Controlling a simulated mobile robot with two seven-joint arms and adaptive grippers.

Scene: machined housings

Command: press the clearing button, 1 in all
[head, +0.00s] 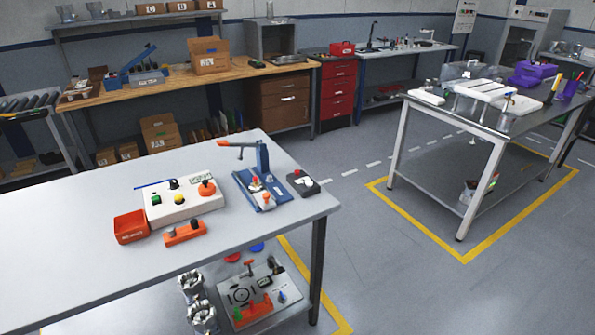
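A white control box (184,205) lies on the near grey table. On it are a green button (156,199), a yellow button (180,198), a black knob (174,184), a large orange-red knob (207,188) and a small display (201,177). A dark box (302,182) with a red button on top stands at the table's right end. I cannot read any label that tells which button is the clearing button. Neither of my grippers is in view.
A blue fixture (248,185) with an orange-handled lever stands between the boxes. A red bin (131,227) and an orange block (184,233) lie in front. The near table's left part (60,240) is clear. Open floor (345,150) separates it from a steel table (490,115).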

